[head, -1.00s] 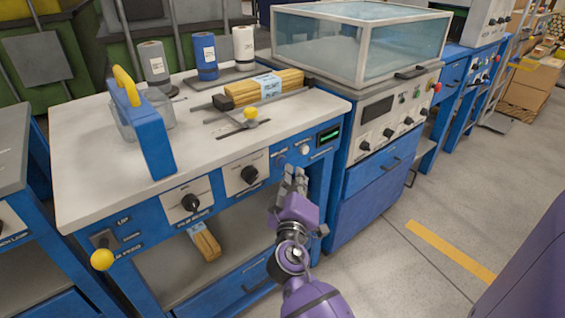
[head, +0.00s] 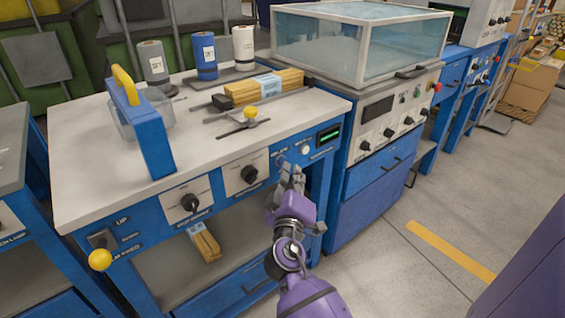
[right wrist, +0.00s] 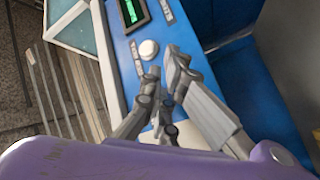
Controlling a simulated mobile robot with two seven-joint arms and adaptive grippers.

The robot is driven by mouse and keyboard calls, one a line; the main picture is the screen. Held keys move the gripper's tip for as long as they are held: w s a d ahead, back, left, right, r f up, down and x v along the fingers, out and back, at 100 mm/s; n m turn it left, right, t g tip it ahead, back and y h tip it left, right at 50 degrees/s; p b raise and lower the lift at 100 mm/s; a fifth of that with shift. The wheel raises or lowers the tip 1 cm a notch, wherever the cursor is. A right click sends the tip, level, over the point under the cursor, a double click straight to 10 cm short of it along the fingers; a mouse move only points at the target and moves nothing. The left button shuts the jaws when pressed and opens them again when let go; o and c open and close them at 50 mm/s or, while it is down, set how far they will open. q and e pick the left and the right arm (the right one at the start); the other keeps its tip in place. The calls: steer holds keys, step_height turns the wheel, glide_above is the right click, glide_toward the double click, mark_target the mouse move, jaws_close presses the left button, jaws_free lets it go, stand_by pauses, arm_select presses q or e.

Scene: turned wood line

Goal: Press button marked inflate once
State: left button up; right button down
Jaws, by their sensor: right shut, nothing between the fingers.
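I cannot tell which one is marked inflate. My right gripper (head: 291,170) is shut and empty, just in front of the panel and below these controls. In the right wrist view its fingertips (right wrist: 166,64) are close to the white button, apparently apart from it. My left gripper is not in view.
The bench top (head: 95,150) holds a blue frame with a yellow handle (head: 148,130), wood strips (head: 265,88) and several rolls. Black knobs (head: 190,203) line the panel to the left. A glass-hooded machine (head: 360,45) stands close on the right. Open floor lies at right.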

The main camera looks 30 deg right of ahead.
steer(key=shift+w, duration=0.3)
stand_by(0.5)
steer(key=shift+s, duration=0.8)
steer(key=shift+s+d, duration=0.2)
steer(key=shift+s, duration=2.3)
